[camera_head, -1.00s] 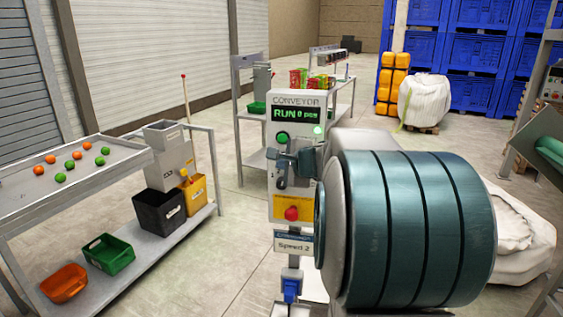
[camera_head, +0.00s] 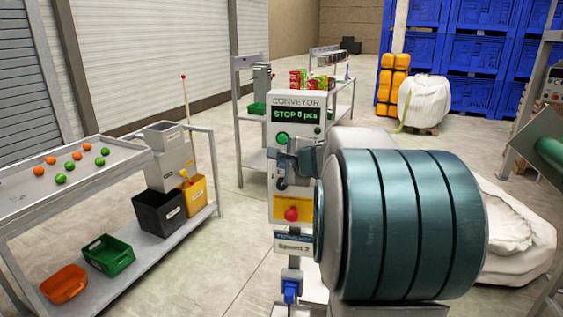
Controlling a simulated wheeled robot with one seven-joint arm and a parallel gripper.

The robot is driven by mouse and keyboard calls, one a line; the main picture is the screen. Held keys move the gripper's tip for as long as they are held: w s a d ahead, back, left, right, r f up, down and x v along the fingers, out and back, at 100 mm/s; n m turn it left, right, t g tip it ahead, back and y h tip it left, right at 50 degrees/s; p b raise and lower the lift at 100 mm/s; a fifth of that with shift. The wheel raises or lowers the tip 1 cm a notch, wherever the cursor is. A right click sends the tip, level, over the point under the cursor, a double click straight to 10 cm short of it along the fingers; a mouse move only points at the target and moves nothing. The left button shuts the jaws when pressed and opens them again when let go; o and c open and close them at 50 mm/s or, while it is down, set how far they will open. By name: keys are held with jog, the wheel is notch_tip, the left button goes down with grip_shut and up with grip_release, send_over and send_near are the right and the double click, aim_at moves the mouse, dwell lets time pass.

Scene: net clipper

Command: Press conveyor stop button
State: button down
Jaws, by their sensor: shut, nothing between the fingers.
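The conveyor control panel (camera_head: 278,102) stands upright in the middle, and its display (camera_head: 296,114) reads "STOP 0 pcs". A green button (camera_head: 282,139) sits below the display. A red button (camera_head: 291,214) sits on a yellow plate lower down. A dark control (camera_head: 282,181) shows between them, partly covered. My gripper (camera_head: 280,158) is shut and empty in front of the panel, between the green button and the dark control. I cannot tell whether its tip touches the panel. My arm hides the panel's right side.
At left, a sloped tray (camera_head: 32,184) holds orange and green balls, above a shelf with a black bin (camera_head: 160,213), a green bin (camera_head: 108,256) and an orange bin (camera_head: 64,284). White sacks (camera_head: 425,98) and blue crates (camera_head: 487,45) stand at back right. Floor left of the panel is clear.

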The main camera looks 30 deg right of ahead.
dwell(0.5)
jog(key=shift+s+a+b, duration=0.35)
jog(key=shift+s+a, duration=0.15)
jog(key=shift+s, duration=0.1)
jog(key=s+a, duration=0.1)
jog(key=s, duration=0.1)
jog(key=s+a+b, duration=0.1)
jog(key=s+a, duration=0.1)
dwell(0.4)
dwell(0.6)
